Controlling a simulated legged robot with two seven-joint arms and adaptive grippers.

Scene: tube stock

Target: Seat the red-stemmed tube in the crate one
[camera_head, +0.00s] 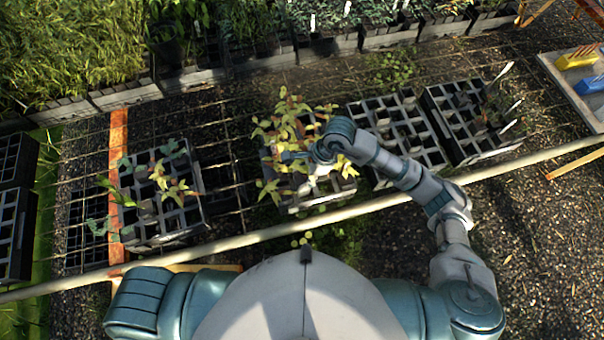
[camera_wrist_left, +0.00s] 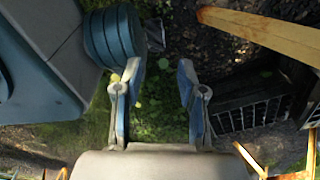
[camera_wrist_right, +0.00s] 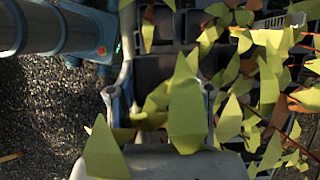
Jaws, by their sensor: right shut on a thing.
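My right gripper (camera_head: 312,165) is over the middle crate (camera_head: 318,203), among yellow-green leafy plants (camera_head: 290,108). In the right wrist view its fingers (camera_wrist_right: 160,95) are around a plant with large yellow-green leaves (camera_wrist_right: 187,105); the leaves hide the tube and the grip. Reddish-brown stems (camera_wrist_right: 288,70) show among the leaves at right, but I cannot tell whether the held plant has one. My left gripper (camera_wrist_left: 155,95) is open and empty in the left wrist view and does not show in the head view. I cannot tell which crate is crate one.
A crate with several plants (camera_head: 165,236) stands left. Two gridded crates (camera_head: 398,105) (camera_head: 457,155) stand right, with many open cells. A pale rail (camera_head: 255,237) crosses in front. Planter boxes (camera_head: 190,78) line the back. A tray with yellow and blue items (camera_head: 556,72) is far right.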

